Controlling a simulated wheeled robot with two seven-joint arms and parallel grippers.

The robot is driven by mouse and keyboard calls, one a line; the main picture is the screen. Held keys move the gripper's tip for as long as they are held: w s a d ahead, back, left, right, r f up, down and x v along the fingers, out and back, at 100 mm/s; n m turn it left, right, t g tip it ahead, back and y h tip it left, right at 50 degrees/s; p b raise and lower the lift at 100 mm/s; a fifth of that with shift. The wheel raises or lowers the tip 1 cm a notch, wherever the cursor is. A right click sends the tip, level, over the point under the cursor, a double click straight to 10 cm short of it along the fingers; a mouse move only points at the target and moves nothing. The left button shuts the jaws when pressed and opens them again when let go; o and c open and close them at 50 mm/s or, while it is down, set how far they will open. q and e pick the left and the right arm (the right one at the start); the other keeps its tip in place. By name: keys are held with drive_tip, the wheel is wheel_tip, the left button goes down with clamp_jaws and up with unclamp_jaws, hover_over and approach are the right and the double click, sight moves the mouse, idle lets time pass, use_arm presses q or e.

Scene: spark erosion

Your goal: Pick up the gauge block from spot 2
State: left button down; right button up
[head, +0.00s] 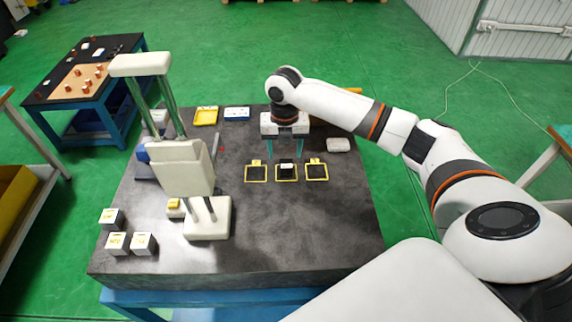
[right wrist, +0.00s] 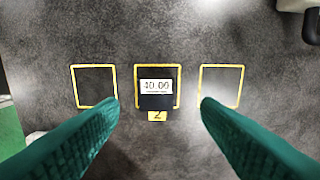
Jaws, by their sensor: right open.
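The gauge block (head: 287,169) sits in the middle yellow-framed spot on the dark table. In the right wrist view the block (right wrist: 156,101) is dark with a white label reading 40.00, and a yellow tag (right wrist: 157,116) marked 2 lies beside its frame. My right gripper (head: 285,155) points down over this spot, open and empty. In the right wrist view its green fingertips (right wrist: 159,106) stand wide apart, one on each side of the block, not touching it. The height gap is hard to judge. My left gripper is not in view.
Empty yellow frames lie left (head: 256,174) and right (head: 317,172) of the block. A yellow tray (head: 206,116) is at the back. The front right tabletop is clear.

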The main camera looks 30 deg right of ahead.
sight(286, 163)
drive_tip(key=shift+s+f+p, duration=0.15)
drive_tip(key=shift+f+p, duration=0.25)
drive_tip(key=shift+f, duration=0.15)
wheel_tip(286, 163, down, 4)
drive_tip(key=shift+s+r+p, duration=0.15)
drive_tip(key=shift+p, duration=0.6)
drive_tip(key=shift+d+f, duration=0.1)
drive_tip(key=shift+f, duration=0.3)
drive_tip(key=shift+c, duration=0.4)
drive_tip(key=shift+r, duration=0.1)
clamp_jaws()
